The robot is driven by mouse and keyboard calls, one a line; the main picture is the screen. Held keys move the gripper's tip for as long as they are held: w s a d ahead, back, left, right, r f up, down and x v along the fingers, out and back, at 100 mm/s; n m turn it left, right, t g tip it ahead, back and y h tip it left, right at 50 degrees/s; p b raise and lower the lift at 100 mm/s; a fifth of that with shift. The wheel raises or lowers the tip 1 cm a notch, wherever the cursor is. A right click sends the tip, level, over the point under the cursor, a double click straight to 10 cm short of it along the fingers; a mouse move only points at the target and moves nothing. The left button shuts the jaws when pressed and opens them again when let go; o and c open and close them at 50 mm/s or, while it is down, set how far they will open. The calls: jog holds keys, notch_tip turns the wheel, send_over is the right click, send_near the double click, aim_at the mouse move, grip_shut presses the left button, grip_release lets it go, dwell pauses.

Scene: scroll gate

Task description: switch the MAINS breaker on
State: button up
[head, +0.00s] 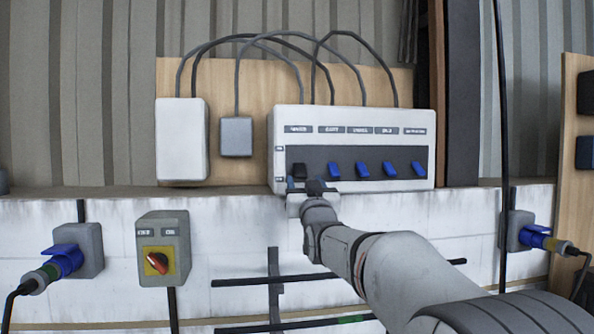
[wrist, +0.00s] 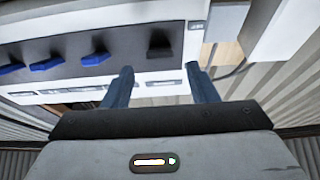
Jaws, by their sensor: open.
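The grey-white breaker panel (head: 353,112) is on the wooden board, with a dark strip of switches. The MAINS breaker (head: 299,171) is the black lever at the left end, under the leftmost label. It also shows in the wrist view (wrist: 160,46), where the panel appears upside down. My gripper (head: 303,186) is at the panel's lower left, partly covering the area around the black lever. In the wrist view my gripper's (wrist: 160,70) two fingers are apart and empty, with the black lever in line with the gap, just beyond the tips. I cannot tell whether they touch the panel.
Several blue breakers (head: 362,170) sit in a row right of the black one. A white box (head: 182,139) and a smaller grey box (head: 236,136) are left of the panel, with cables above. A red rotary switch (head: 157,263) and a blue plug (head: 63,262) are lower left.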

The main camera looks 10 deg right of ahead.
aim_at(301, 174)
jog(key=p+x, duration=0.2)
jog(key=x, duration=0.4)
jog(key=shift+p, duration=0.35)
jog(key=shift+c, duration=0.2)
jog(key=c, duration=0.9)
jog(key=shift+c, duration=0.2)
